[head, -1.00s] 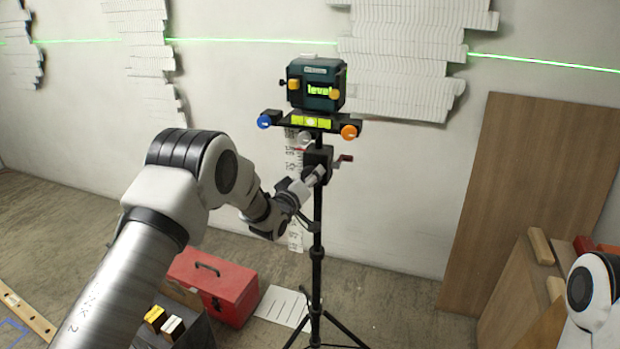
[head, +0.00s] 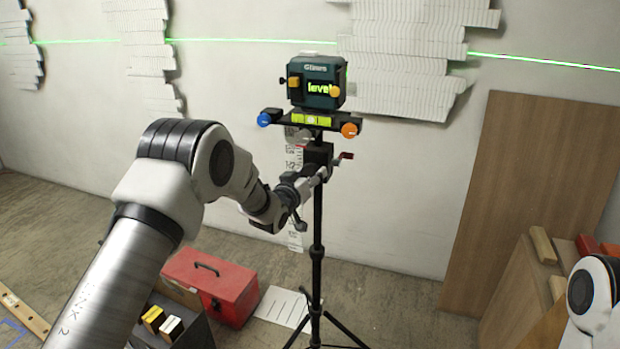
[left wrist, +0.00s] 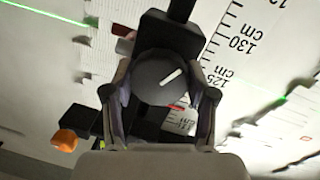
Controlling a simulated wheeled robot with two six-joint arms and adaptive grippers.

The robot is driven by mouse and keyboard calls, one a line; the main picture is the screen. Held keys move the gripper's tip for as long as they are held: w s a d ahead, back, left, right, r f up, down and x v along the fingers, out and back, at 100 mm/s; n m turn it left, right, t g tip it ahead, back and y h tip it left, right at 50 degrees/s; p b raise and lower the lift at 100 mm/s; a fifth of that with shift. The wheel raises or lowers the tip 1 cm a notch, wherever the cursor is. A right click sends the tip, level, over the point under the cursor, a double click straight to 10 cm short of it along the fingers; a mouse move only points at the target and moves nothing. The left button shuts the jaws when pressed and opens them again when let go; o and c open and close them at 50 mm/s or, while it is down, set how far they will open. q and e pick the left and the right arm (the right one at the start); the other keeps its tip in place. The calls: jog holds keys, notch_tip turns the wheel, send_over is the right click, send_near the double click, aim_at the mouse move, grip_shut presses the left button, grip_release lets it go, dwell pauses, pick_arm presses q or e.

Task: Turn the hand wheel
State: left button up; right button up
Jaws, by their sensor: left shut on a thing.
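The hand wheel is a dark round knob with a white mark (left wrist: 158,84). In the left wrist view it sits between the two fingers of my left gripper (left wrist: 160,100), which is shut on it. In the head view my left gripper (head: 322,174) reaches the black tripod head from the left, and the wheel is hidden there. A dark teal laser unit (head: 318,74) reading "level" stands on top, above a bar with a yellow-green vial (head: 311,119), a blue knob (head: 264,119) and an orange knob (head: 349,130). My right gripper is out of view.
The tripod's legs (head: 340,330) spread on the floor. Boards (head: 535,190) lean at right. A green laser line crosses the wall reliefs (head: 405,60).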

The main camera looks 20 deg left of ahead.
pick_arm(q)
jog(key=m+b, duration=0.1)
jog(key=m, duration=0.2)
jog(key=shift+f, duration=0.1)
jog(key=m+y+b, duration=0.1)
jog(key=m, duration=0.2)
jog(key=shift+m, duration=0.4)
jog(key=m+y+b, duration=0.1)
jog(key=m+b, duration=0.1)
jog(key=m, duration=0.3)
jog(key=shift+m+g, duration=0.3)
jog(key=m+y+b, duration=0.1)
jog(key=m, duration=1)
jog(key=shift+d+r+t+y, duration=0.1)
jog(key=shift+r+t+y, duration=0.1)
jog(key=shift+t+y, duration=0.15)
jog(key=o, duration=1.2)
jog(key=shift+w, duration=0.1)
jog(key=shift+c, duration=0.2)
